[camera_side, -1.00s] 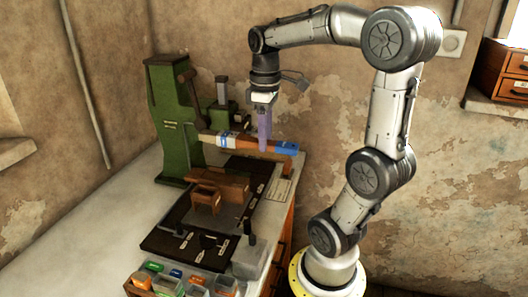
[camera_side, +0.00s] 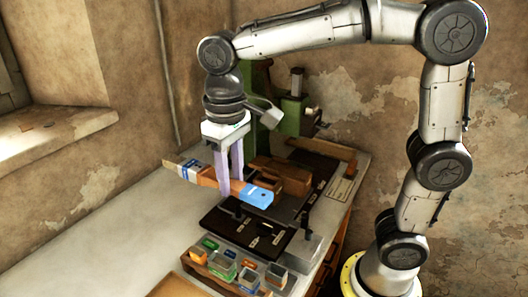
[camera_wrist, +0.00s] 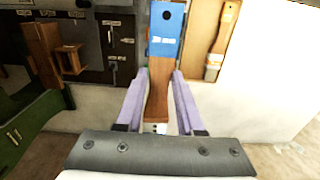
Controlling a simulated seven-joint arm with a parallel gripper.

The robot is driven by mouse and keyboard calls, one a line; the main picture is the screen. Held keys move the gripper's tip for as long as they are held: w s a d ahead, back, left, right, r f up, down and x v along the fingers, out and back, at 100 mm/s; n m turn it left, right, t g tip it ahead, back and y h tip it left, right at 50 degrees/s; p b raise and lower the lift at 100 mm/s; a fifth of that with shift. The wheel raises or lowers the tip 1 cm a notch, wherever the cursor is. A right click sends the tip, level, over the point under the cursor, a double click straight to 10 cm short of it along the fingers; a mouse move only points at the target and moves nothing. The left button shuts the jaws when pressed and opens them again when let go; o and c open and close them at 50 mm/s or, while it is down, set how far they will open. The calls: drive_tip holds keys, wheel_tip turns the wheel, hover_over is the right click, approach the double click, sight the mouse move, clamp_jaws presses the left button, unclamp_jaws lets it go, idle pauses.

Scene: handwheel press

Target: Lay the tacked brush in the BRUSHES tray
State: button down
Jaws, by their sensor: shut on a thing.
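My gripper (camera_side: 231,182) is shut on the brush (camera_side: 205,178) and holds it above the bench. The brush has a brown wooden handle, a blue end with small white marks, and a blue-and-white band towards its other end. In the wrist view the brush (camera_wrist: 164,35) lies lengthwise between the purple fingers (camera_wrist: 158,100), its blue end pointing up the picture. A shallow wooden tray (camera_wrist: 207,35) at the upper right there holds another brush (camera_wrist: 217,45); I cannot read its label. The side view shows only part of a wooden tray (camera_side: 180,287) at the bottom edge, apparently the same one.
A rack of small coloured bins (camera_side: 240,265) stands at the bench front, with a black board (camera_side: 250,228) behind it. A wooden block (camera_side: 285,175) and the green press (camera_side: 292,118) are farther back. The pale bench top (camera_side: 110,225) is clear on the left.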

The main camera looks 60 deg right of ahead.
drive_tip(key=s+a, duration=0.4)
drive_tip(key=a, duration=0.9)
drive_tip(key=shift+w+d+f, duration=0.1)
drive_tip(key=shift+d+f, duration=0.05)
drive_tip(key=shift+f, duration=3.9)
drive_tip(key=shift+w+d+f, duration=0.1)
drive_tip(key=shift+f, duration=4)
drive_tip(key=shift+d+f, duration=0.15)
drive_tip(key=shift+f, duration=3.9)
drive_tip(key=shift+s+f, duration=0.1)
drive_tip(key=shift+f, duration=1.35)
drive_tip(key=shift+c, duration=2.2)
unclamp_jaws()
